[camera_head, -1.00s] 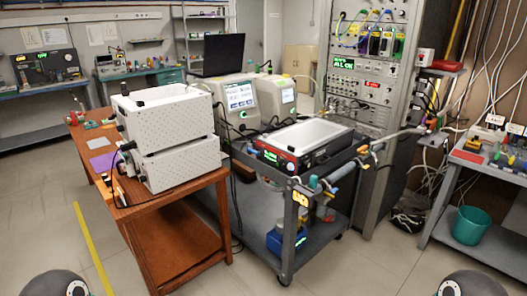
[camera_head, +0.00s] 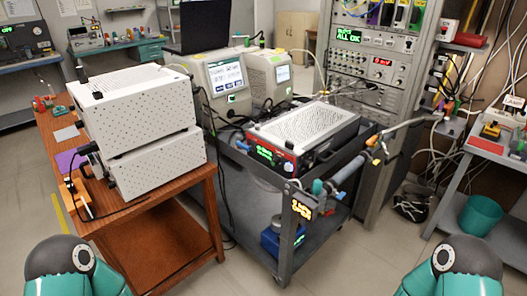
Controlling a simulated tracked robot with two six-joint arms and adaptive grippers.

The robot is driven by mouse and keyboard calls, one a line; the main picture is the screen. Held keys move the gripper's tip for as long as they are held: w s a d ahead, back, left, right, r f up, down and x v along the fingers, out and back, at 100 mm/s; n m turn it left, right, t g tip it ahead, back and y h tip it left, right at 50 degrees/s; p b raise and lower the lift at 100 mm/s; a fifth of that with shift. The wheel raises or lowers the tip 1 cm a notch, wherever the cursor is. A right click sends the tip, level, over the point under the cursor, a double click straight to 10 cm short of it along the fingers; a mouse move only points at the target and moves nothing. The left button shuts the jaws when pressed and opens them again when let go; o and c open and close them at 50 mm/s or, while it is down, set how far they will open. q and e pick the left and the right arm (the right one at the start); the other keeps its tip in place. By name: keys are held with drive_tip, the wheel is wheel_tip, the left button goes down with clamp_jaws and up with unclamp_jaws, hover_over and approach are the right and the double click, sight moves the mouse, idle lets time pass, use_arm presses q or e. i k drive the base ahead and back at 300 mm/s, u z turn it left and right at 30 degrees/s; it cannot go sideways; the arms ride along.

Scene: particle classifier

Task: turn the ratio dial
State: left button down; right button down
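I cannot pick out the ratio dial for sure. Two white instruments with lit screens, a nearer one (camera_head: 224,88) and a farther one (camera_head: 270,73), stand behind the cart. A grey rack (camera_head: 376,95) at the back right carries small knobs, cables and green and red displays. A red and black unit (camera_head: 287,158) with a green display and a white speckled top sits on the cart. Any dial on these is too small to tell. Neither gripper is in view; only teal and dark links of my two arms show at the lower left and lower right corners.
The wooden table (camera_head: 183,196) at left bears two stacked white perforated boxes (camera_head: 150,103). The grey cart (camera_head: 262,207) stands in the middle, with pipes and valves (camera_head: 340,178) at its right. A teal bucket (camera_head: 480,214) is under the right bench.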

sight(307, 163)
drive_tip(key=u, duration=0.45)
drive_tip(key=k, duration=1.1)
drive_tip(key=i, duration=0.7)
drive_tip(key=z, duration=0.6)
drive_tip(key=i, duration=0.8)
drive_tip(key=u, duration=0.35)
